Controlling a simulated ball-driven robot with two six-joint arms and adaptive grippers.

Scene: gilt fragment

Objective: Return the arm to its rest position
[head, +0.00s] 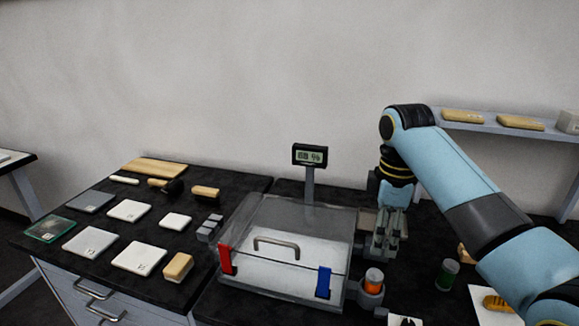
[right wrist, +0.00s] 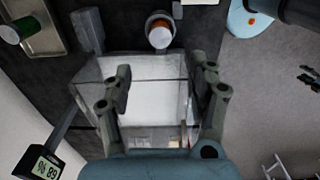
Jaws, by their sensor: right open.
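My right arm comes in from the right in the head view, bent at a high elbow. My right gripper (head: 388,248) points down beside the right side of a clear lidded box (head: 258,290). In the right wrist view the two fingers of my right gripper (right wrist: 162,78) are spread apart with nothing held between them. The box (right wrist: 150,72) shows beyond and between the fingers; whether they touch it I cannot tell. My left gripper is not in view.
An orange jar (head: 373,280) sits in a holder at the box's right. A green jar (head: 447,272) stands farther right. A display on a post (head: 310,156) rises behind the box. Pale tiles (head: 128,210) lie left. A wall shelf (head: 480,127) hangs behind the arm.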

